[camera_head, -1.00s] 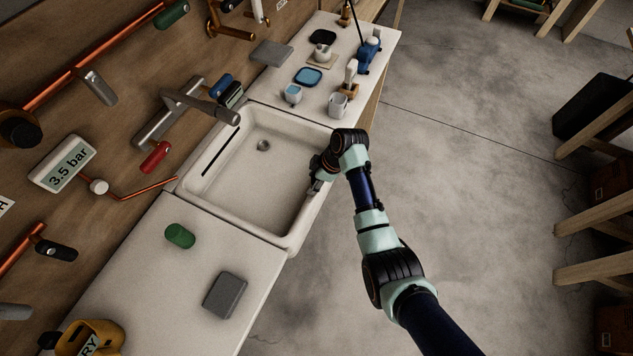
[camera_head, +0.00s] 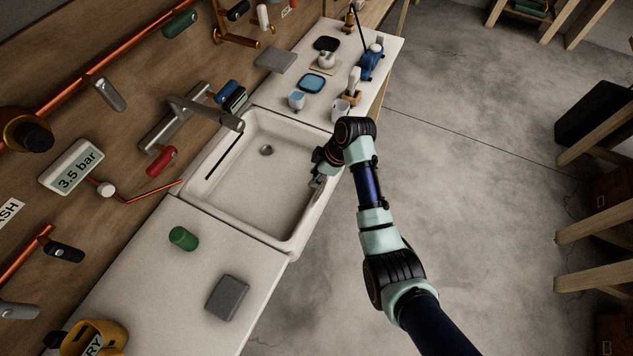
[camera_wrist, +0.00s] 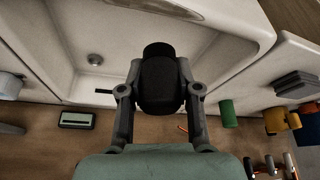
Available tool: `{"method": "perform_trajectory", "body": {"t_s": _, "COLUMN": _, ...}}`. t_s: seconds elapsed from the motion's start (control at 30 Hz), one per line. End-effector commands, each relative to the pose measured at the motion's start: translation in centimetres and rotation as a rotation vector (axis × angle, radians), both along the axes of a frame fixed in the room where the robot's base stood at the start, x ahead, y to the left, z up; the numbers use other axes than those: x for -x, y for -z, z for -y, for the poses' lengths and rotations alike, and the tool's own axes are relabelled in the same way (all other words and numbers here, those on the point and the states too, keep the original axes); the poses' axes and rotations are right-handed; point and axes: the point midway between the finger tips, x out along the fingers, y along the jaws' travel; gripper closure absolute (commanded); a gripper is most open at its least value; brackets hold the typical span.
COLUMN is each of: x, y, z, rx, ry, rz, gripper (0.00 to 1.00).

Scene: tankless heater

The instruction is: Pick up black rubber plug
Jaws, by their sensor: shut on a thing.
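The black rubber plug (camera_wrist: 159,80) is dark and rounded with a narrower end. It sits between the two fingers of my gripper (camera_wrist: 160,92) in the wrist view, with a finger against each side. My gripper also shows in the head view (camera_head: 316,182), over the right side of the white sink near its rim. It is shut on the plug. In the head view the plug cannot be made out at the gripper.
The white sink (camera_head: 225,215) has a grey drain (camera_head: 266,150) and a grey faucet (camera_head: 205,110) above it. A green cylinder (camera_head: 183,238) and a grey sponge-like block (camera_head: 227,297) lie on the near counter. Cups and small items stand on the far counter.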

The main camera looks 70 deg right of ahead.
Motion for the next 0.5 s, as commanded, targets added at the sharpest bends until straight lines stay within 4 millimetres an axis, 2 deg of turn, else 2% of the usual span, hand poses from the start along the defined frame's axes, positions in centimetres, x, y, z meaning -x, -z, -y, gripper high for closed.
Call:
{"method": "perform_trajectory", "body": {"t_s": 0.03, "x": -0.1, "y": -2.4, "z": 0.2, "rx": 0.007, "ry": -0.001, "rz": 0.005, "gripper": 1.00}}
{"method": "perform_trajectory", "body": {"t_s": 0.2, "x": -0.1, "y": -8.0, "z": 0.1, "rx": 0.005, "ry": -0.001, "rz": 0.004, "gripper": 1.00}}
{"method": "perform_trajectory", "body": {"t_s": 0.4, "x": 0.0, "y": -12.4, "z": 0.1, "rx": 0.002, "ry": -0.001, "rz": 0.002, "gripper": 1.00}}
{"method": "perform_trajectory", "body": {"t_s": 0.5, "x": 0.0, "y": -13.2, "z": 0.0, "rx": 0.001, "ry": -0.001, "rz": 0.001, "gripper": 1.00}}
